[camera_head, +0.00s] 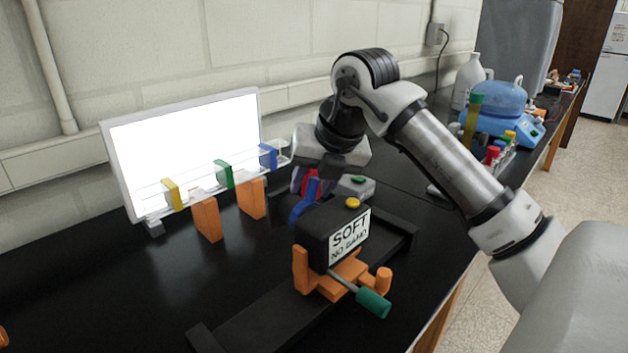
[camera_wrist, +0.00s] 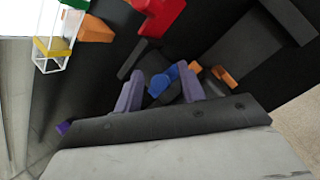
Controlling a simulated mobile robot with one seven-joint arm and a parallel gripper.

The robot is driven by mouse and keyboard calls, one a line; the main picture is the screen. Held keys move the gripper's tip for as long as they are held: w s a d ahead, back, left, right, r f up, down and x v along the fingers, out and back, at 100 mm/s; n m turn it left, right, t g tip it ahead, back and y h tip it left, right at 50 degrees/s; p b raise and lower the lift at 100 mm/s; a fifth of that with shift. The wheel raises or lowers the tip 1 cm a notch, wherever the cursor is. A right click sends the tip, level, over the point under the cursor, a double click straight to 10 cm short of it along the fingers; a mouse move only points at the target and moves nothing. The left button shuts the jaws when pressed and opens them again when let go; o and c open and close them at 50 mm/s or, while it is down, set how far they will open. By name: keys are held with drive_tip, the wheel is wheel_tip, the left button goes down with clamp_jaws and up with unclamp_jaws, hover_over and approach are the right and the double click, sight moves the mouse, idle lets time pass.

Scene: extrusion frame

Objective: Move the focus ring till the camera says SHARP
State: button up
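The camera is a black block (camera_head: 318,232) whose label reads "SOFT" and "NO BAND". It sits in an orange holder (camera_head: 325,285) on a black rail. A blue part, seemingly the focus ring (camera_head: 303,208), shows at the block's far side, partly hidden. My gripper (camera_head: 312,182) is just behind the block. In the wrist view the two purple fingers of my gripper (camera_wrist: 162,72) stand apart, with the blue part (camera_wrist: 160,84) between or just beyond them. A gap shows beside the left finger; contact at the right finger cannot be told.
A bright white panel (camera_head: 185,130) stands at the back left, with yellow, green and blue clips on a clear rail before it. Orange posts (camera_head: 207,218) stand nearby. A red part (camera_wrist: 160,14) is beyond the fingers. A green-tipped handle (camera_head: 372,302) sticks out in front.

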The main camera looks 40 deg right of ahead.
clamp_jaws()
drive_tip(key=shift+a+f+h+b, duration=0.2)
drive_tip(key=shift+h+b, duration=0.2)
drive_tip(key=shift+b, duration=0.75)
drive_tip(key=shift+a+r+n+h+b, duration=0.1)
drive_tip(key=shift+a+n+h+b, duration=0.25)
drive_tip(key=shift+b, duration=0.55)
drive_tip(key=shift+a+r+h, duration=0.1)
drive_tip(key=shift+r+h, duration=0.1)
drive_tip(key=shift+h, duration=0.15)
unclamp_jaws()
drive_tip(key=shift+r, duration=0.1)
